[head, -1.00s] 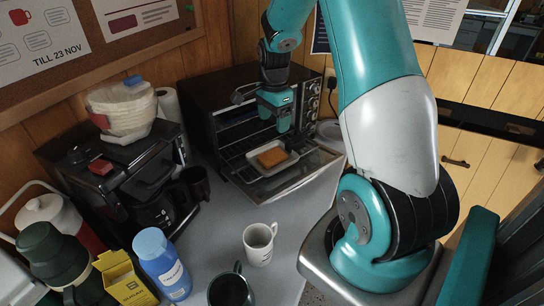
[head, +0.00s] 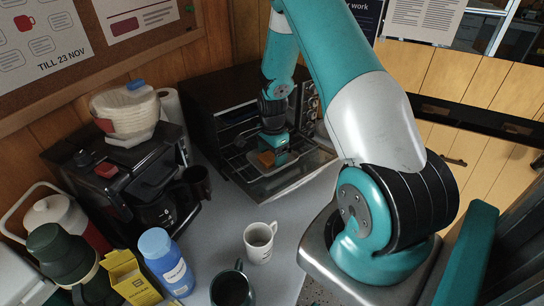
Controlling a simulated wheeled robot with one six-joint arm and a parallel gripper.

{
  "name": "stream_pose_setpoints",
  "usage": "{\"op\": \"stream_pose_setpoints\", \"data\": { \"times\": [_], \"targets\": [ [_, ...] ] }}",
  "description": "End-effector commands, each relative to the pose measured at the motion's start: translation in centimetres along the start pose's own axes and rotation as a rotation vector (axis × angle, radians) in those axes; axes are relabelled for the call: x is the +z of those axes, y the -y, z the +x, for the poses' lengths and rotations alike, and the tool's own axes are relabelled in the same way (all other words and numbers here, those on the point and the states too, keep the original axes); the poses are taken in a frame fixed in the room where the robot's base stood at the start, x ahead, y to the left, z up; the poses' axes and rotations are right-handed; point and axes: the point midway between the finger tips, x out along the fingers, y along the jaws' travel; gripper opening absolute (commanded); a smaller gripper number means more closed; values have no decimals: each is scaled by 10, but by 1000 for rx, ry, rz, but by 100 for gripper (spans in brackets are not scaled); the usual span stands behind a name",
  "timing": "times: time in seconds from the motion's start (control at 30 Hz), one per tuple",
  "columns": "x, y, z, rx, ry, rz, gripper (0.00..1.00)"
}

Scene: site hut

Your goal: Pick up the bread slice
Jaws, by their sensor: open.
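The bread slice (head: 266,158) is a small orange-brown square in the head view. It is over the small tray (head: 315,158) at the open front of the toaster oven (head: 208,110). My gripper (head: 274,153) is open and right at the slice, with its teal body above and behind it. The gripper hides part of the slice and of the tray. I cannot tell whether the fingers touch the bread.
The oven's lowered glass door (head: 290,183) lies under the tray. A coffee machine (head: 125,175) stands to the left. A white mug (head: 259,243), a dark mug (head: 232,290) and a blue bottle (head: 165,258) stand nearer. Bare counter (head: 225,205) lies between the white mug and the oven.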

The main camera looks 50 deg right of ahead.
Motion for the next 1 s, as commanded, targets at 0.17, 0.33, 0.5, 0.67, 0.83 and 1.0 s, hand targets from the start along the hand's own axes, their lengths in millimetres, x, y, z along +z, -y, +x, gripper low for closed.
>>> {"op": "stream_pose_setpoints", "data": {
  "times": [0.17, 0.33, 0.5, 0.67, 0.83, 1.0],
  "targets": [
    [0, 0, 0, 0, 0, 0, 61],
    [0, 0, 0, 0, 0, 0, 38],
    [0, 0, 0, 0, 0, 0, 38],
    [0, 0, -2, 0, 0, 0, 38],
    [0, 1, -15, -3, -1, 0, 38],
    [0, 2, -50, -8, -2, 0, 38]
  ]
}}
